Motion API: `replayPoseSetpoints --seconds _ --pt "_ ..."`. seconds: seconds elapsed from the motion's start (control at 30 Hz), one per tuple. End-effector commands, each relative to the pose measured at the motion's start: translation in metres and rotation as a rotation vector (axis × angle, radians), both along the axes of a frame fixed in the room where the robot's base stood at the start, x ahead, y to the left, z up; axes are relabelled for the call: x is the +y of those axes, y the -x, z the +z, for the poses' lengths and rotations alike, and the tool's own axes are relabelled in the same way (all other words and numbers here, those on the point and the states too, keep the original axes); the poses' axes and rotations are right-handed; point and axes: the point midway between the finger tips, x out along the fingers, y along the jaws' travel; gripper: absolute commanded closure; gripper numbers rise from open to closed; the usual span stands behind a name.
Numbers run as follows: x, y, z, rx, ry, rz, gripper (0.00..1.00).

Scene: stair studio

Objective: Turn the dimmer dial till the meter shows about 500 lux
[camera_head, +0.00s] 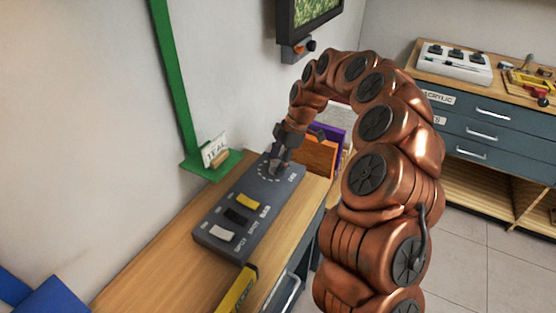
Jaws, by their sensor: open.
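A dark grey control box (212,222) lies on the wooden bench top. It has a round scale of white marks at its far end and several rocker switches nearer me. My copper arm arches over from the right, and my gripper (279,165) points down over that scale. The gripper is open, with its fingertips at or just above the dimmer dial. The gripper largely hides the dial, so I cannot tell its setting or whether the fingers touch it. I cannot make out a lux reading anywhere in the head view.
A green upright (176,85) with a foot and a small card stands behind the box. A yellow-and-black object (237,290) lies at the bench's front edge. A wall screen (308,12) hangs above. A drawer cabinet (480,125) stands at right, with open floor before it.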

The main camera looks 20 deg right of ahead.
Motion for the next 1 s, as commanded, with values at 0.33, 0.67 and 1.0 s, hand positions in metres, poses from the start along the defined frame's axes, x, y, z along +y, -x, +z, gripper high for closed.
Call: replayPoseSetpoints --seconds 0.33,0.67,1.0 --pt "0.0000 -0.0001 0.0003 0.000 0.000 0.001 0.60" --pt "0.0001 0.0000 0.0003 0.000 0.000 0.001 0.95" --pt "0.0001 0.0004 -0.0013 -0.002 0.001 -0.044 0.97"
